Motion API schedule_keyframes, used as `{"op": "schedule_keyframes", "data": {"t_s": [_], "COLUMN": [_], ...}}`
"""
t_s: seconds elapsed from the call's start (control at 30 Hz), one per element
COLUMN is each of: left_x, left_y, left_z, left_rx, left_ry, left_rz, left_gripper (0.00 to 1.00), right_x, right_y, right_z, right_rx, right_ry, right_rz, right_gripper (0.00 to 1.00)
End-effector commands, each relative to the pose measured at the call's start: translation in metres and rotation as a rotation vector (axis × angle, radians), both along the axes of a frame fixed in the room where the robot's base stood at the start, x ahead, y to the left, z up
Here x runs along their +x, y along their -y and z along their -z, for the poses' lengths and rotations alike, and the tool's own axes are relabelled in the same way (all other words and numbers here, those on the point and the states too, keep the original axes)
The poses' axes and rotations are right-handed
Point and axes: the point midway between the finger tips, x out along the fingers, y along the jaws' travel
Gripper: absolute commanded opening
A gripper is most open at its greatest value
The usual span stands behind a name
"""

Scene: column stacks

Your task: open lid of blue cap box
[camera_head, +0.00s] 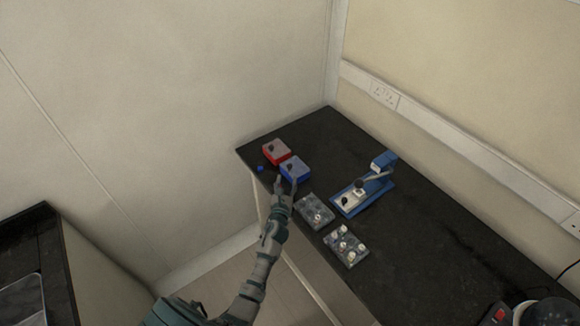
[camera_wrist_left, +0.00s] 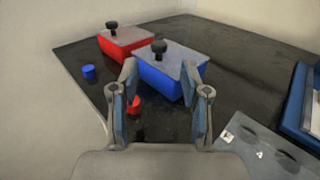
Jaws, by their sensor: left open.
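The blue box (camera_head: 294,168) stands on the dark table, with a grey lid and a black knob on top. In the left wrist view the blue box (camera_wrist_left: 160,79) is ahead of the fingers, and its black knob (camera_wrist_left: 159,47) stands upright on the lid. The lid sits on the box. My left gripper (camera_head: 286,182) is at the near side of the blue box. In the left wrist view its fingers (camera_wrist_left: 160,100) are apart with nothing held between them. My right gripper is not in view.
A red box (camera_head: 276,151) with a similar lid stands behind the blue one. A small blue cylinder (camera_head: 260,169) and a red cylinder (camera_wrist_left: 134,105) lie nearby. Grey trays (camera_head: 313,222) and a blue device (camera_head: 374,197) stand to the right. The table's left edge is close.

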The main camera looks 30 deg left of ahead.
Motion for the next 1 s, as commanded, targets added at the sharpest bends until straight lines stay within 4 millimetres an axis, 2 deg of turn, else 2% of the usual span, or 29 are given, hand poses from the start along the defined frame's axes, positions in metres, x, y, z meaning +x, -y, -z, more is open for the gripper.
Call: {"op": "schedule_keyframes", "data": {"t_s": [0.03,0.2,0.37,0.5,0.8,1.0], "left_x": [0.013,0.045,0.067,0.075,0.077,0.077], "left_y": [-0.006,-0.020,-0.028,-0.032,-0.033,-0.033], "left_z": [0.000,0.002,0.001,0.001,0.000,0.000], "left_rx": [0.000,-0.002,-0.001,-0.001,-0.001,-0.001], "left_ry": [0.002,0.001,0.001,0.001,0.001,0.001], "left_rz": [-0.002,-0.002,-0.002,-0.001,0.000,-0.001], "left_gripper": [0.46,0.46,0.46,0.46,0.46,0.00], "right_x": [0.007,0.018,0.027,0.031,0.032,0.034], "right_y": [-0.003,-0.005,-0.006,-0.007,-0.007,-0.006], "right_z": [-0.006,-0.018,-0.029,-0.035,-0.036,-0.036], "right_rx": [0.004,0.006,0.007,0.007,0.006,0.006], "right_ry": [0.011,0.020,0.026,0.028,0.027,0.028], "right_rz": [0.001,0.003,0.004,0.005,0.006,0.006], "right_gripper": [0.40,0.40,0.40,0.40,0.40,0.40]}}
